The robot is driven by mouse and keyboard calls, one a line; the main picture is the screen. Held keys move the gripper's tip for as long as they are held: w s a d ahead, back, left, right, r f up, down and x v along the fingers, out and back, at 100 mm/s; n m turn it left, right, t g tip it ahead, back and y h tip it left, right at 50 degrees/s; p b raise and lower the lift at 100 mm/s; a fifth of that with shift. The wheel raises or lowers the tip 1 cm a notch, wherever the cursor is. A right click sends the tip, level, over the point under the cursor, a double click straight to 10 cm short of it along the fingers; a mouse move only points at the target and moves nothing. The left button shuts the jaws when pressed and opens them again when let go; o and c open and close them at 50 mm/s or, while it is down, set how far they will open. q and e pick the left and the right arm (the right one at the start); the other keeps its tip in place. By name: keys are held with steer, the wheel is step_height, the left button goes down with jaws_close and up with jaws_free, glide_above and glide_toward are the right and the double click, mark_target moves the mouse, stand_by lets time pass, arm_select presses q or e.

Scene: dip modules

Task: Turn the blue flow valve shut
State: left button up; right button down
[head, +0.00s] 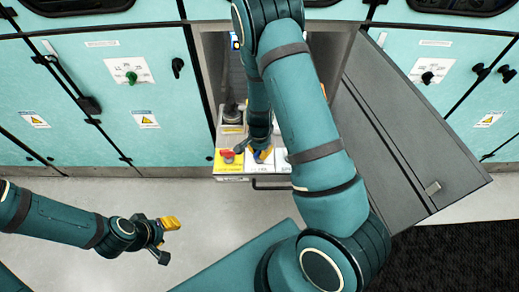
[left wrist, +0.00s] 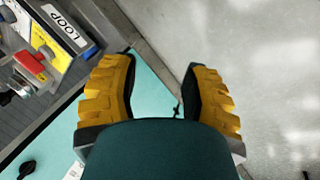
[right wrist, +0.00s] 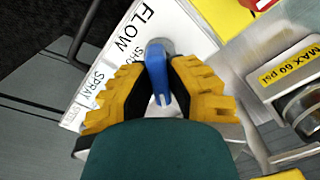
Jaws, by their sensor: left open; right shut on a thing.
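The blue flow valve handle (right wrist: 159,85) stands on a white panel (right wrist: 178,24) labelled FLOW in the right wrist view. My right gripper (head: 261,152) reaches down into the open bay and is shut on the blue handle, one yellow finger on each side of it. In the head view the arm and fingers hide most of the handle. My left gripper (head: 168,241) is open and empty over the floor, left of the bay. Its two spread yellow fingers also show in the left wrist view (left wrist: 158,85).
A red valve handle (head: 227,155) on a yellow plate is left of the blue one. A grey door (head: 405,135) stands open to the right. Teal cabinets (head: 90,75) flank the bay. Floor around my left gripper is clear.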

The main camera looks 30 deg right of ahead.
steer(key=m+p, duration=0.1)
steer(key=m, duration=0.4)
steer(key=shift+m+p, duration=1.25)
steer(key=shift+m, duration=1.35)
steer(key=c, duration=0.9)
jaws_free()
steer(key=shift+c, duration=0.2)
steer(key=shift+r, duration=0.1)
steer(key=shift+r, duration=0.35)
step_height(320, 180, up, 11)
